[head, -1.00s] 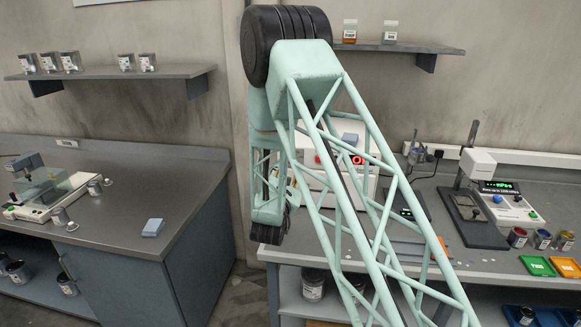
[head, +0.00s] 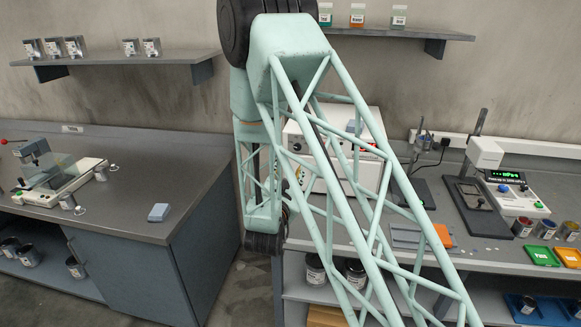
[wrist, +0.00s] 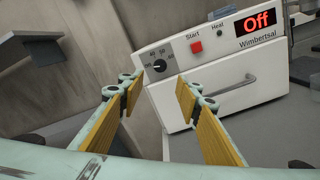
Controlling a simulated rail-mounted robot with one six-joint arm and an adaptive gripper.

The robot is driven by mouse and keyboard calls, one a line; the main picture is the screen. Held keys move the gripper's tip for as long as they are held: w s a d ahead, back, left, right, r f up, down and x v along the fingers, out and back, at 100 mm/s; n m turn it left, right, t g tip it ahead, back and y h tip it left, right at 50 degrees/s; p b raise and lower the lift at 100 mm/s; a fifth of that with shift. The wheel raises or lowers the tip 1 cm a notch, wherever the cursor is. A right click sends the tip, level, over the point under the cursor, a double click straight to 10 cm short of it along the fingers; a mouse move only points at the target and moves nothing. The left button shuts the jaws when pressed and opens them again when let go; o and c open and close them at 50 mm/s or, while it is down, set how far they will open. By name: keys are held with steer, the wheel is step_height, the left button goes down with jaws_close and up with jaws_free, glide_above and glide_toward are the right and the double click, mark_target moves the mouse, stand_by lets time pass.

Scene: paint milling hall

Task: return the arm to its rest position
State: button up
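My gripper (wrist: 156,100) shows in the wrist view with its two yellow-padded fingers spread apart and nothing between them. Beyond the fingers is a white oven (wrist: 220,65) with a dial, a red start button and a display reading Off. In the head view my pale green lattice arm rises across the middle and bends down at a black joint near the top. The oven (head: 372,135) stands partly hidden behind the arm.
The right bench (head: 455,258) carries a stand device (head: 485,155), paint jars and coloured trays (head: 541,256). Wall shelves (head: 110,68) hold small cans. A floor gap separates the benches.

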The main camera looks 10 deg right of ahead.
steer(key=shift+r, duration=0.1)
steer(key=s+d+r+m+g+y, duration=0.2)
steer(key=s+r+m+g+y, duration=0.35)
steer(key=s+r+m, duration=0.75)
steer(key=s+d+r+m+g, duration=0.2)
steer(key=s+d+m, duration=0.1)
steer(key=s, duration=1.2)
steer(key=s+d+r+m+g, duration=0.2)
steer(key=s+m, duration=0.4)
steer(key=s, duration=1)
steer(key=s+d+r+m+g, duration=0.2)
steer(key=s+d+m+g, duration=0.2)
steer(key=s, duration=1.2)
steer(key=shift+s+d+r+m, duration=0.15)
steer(key=shift+d+r+m, duration=0.2)
steer(key=shift+d, duration=0.2)
steer(key=shift+h, duration=0.25)
steer(key=shift+c, duration=0.7)
